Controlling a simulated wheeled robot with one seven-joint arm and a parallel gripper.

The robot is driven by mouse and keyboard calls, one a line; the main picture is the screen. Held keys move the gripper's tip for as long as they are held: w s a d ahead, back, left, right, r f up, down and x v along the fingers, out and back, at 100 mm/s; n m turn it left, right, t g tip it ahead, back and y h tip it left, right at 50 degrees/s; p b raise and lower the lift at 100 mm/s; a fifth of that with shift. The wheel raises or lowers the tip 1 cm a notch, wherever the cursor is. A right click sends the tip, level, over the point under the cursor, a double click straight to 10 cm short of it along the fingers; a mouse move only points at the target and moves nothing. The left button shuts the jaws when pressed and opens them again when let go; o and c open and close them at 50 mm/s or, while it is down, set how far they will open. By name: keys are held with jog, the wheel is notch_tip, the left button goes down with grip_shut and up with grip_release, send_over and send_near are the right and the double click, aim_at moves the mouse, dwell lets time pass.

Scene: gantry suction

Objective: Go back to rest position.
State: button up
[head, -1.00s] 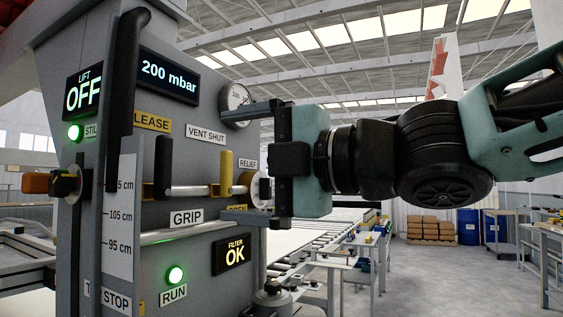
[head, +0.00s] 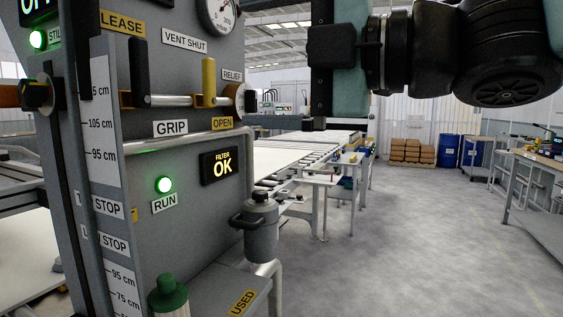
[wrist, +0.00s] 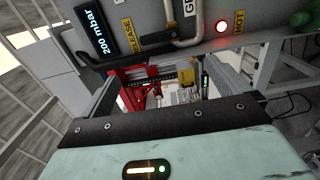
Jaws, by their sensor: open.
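My gripper (head: 275,62) is at the upper right of the head view, to the right of the grey control panel (head: 200,240). Its lower finger shows, while its upper part is cut off by the top edge. In the wrist view my gripper (wrist: 168,78) has its two fingers spread apart with nothing held between them. It appears clear of the panel. The exact gap to the panel is hard to judge.
The panel carries a black handle (head: 139,70), a yellow handle (head: 208,78), a gauge (head: 220,13) and a lit green RUN lamp (head: 164,184). A roller conveyor (head: 300,150) runs behind. A workbench (head: 545,160) stands right. Open floor (head: 420,240) lies between.

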jog(key=w+d+f+m+h+p, duration=0.1)
jog(key=d+f+m+h, duration=0.25)
jog(key=f+m, duration=0.3)
jog(key=w+d+f+m+t+h+p, duration=0.1)
jog(key=d+f+m+h+p, duration=0.1)
jog(key=f+m+h, duration=0.4)
jog(key=w+d+f+m+h+p, duration=0.1)
jog(key=d+f+m+h, duration=0.2)
jog(key=f, duration=0.5)
jog(key=s+d+f+m+g+h+p, duration=0.1)
jog(key=s+d+f+m+g, duration=0.3)
jog(key=s+f, duration=0.2)
jog(key=s+d+f+m+g+h+p, duration=0.1)
jog(key=s+d+f+m+g, duration=0.3)
jog(key=s, duration=0.5)
jog(key=shift+f+h, duration=0.75)
jog(key=shift+f, duration=0.15)
jog(key=shift+s, duration=0.1)
